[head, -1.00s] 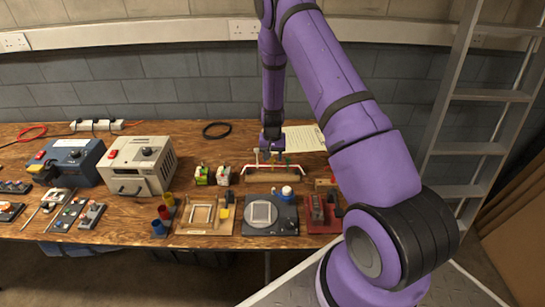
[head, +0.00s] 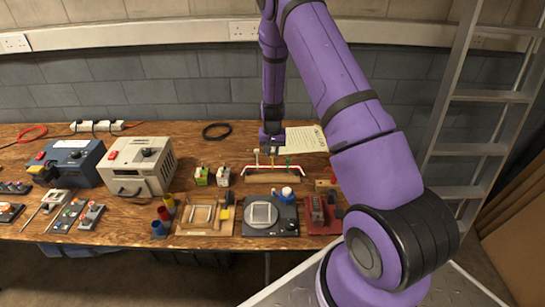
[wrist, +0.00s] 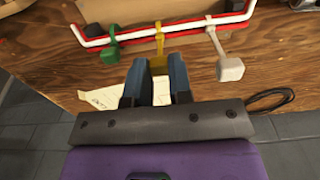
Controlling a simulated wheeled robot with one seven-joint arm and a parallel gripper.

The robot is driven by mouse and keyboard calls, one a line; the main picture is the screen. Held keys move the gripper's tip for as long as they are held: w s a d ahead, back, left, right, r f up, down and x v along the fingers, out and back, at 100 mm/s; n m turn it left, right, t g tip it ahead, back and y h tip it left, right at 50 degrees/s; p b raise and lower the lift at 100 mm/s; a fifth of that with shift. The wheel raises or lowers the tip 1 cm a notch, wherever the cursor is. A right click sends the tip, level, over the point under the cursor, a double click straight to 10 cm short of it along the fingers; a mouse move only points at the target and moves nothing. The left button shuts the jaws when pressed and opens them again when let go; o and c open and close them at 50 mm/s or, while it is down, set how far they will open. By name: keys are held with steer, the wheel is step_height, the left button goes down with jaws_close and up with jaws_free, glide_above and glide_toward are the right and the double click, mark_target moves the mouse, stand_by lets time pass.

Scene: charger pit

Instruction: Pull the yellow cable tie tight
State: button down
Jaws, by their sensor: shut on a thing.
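The yellow cable tie (wrist: 159,42) loops around a bundle of red, white and black cables (wrist: 190,29) in the wrist view. Its tail runs down between the two blue-grey fingers of my gripper (wrist: 157,68), which are shut on it. A green tie (wrist: 112,47) and a white tie (wrist: 228,66) sit on the same bundle to either side. In the head view the bundle (head: 305,170) runs along a wooden holder (head: 272,179), and my gripper (head: 271,146) is just above and behind it. The yellow tie is small there.
A sheet of paper (head: 305,141) lies behind the bundle. A black cable ring (head: 216,131) lies on the wooden bench further left.

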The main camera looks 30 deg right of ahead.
mark_target(272, 153)
steer(key=shift+r, duration=0.75)
steer(key=c, duration=1)
jaws_free()
steer(key=shift+r, duration=0.1)
step_height(272, 153, up, 10)
steer(key=shift+r, duration=0.25)
